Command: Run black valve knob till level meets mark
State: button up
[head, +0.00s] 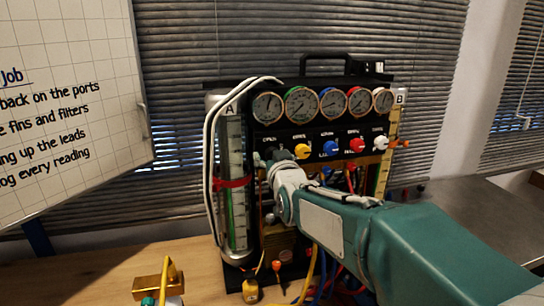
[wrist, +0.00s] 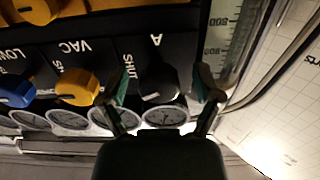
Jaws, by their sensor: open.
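The black valve knob (wrist: 158,82) sits on the dark panel below the letter A in the wrist view. My gripper (wrist: 165,90) is open, with one finger on each side of the knob; I cannot tell if either touches it. In the head view my gripper (head: 270,158) is at the left end of the knob row and hides most of the black knob. The clear level column A (head: 236,150) stands left of it, with green showing low inside and a red band (head: 232,183) around it. The exact level against the band is too small to tell.
Yellow (head: 302,151), blue (head: 331,147), red (head: 356,145) and white (head: 380,142) knobs run rightward under several gauges (head: 301,103). White hoses (head: 210,150) loop beside column A.

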grip_shut()
jog(key=m, duration=0.5)
dwell(0.3)
grip_release()
jog(key=v, duration=1.2)
